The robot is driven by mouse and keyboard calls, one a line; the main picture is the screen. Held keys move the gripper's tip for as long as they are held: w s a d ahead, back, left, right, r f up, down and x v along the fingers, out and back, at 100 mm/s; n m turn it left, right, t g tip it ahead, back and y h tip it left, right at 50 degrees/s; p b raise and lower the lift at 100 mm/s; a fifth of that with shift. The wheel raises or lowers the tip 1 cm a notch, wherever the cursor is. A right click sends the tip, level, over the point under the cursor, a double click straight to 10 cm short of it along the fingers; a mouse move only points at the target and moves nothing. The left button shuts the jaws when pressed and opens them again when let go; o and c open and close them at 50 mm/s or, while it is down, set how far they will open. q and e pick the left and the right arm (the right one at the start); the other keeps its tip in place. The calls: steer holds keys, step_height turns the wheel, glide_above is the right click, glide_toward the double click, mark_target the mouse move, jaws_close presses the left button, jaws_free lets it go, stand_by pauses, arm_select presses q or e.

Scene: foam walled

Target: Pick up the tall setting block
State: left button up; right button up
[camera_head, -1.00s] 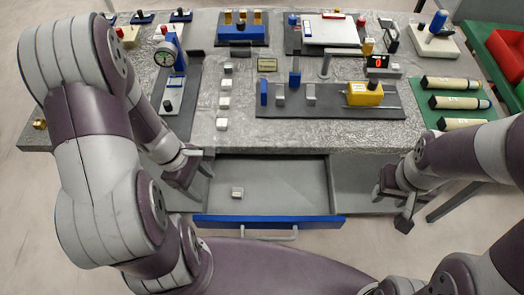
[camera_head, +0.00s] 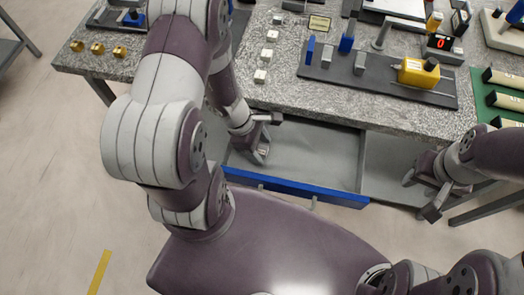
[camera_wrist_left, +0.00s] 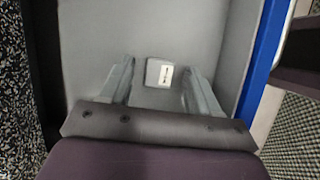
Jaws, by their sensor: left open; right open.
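A small grey block with a white label (camera_wrist_left: 159,73) lies on the floor of the open drawer (camera_head: 318,150). In the left wrist view it sits between the spread fingertips of my left gripper (camera_wrist_left: 161,88), with a gap on each side. I cannot tell how high the fingers are above it. In the head view my left gripper (camera_head: 264,138) is open over the left part of the drawer, and the block is hidden there. My right gripper (camera_head: 420,196) is open and empty, right of the drawer.
The drawer's blue front (camera_head: 297,187) faces me below the table edge. On the tabletop (camera_head: 290,92) stand a row of small grey blocks (camera_head: 267,53), a dark fixture plate (camera_head: 385,80) and a yellow device (camera_head: 418,72). Brass pieces (camera_head: 98,47) lie at the left edge.

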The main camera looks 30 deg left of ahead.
arm_select(q)
steer(key=shift+w, duration=0.1)
jaws_close()
